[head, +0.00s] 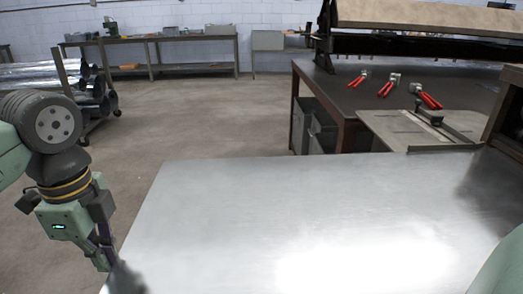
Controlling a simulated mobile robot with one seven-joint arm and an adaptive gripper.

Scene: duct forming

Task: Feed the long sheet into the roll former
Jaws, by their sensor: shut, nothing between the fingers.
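A wide, flat, shiny metal sheet (250,215), which looks like the long sheet, fills the lower middle and right of the head view. Its near part runs out of the picture. My gripper (115,272) is at the lower left, pointing down beside the sheet's left edge. Its fingers are together with nothing seen between them. I cannot tell whether the fingertips touch the sheet. A dark machine part (508,115) stands at the right edge, by the sheet's far right corner. I cannot tell whether it is the roll former.
A dark workbench (350,95) behind the sheet holds red-handled snips (385,83) and a flat plate with a guide (425,130). A long bending machine (420,45) stands on it. A cart of metal ducts (92,85) is at the left. The floor between is clear.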

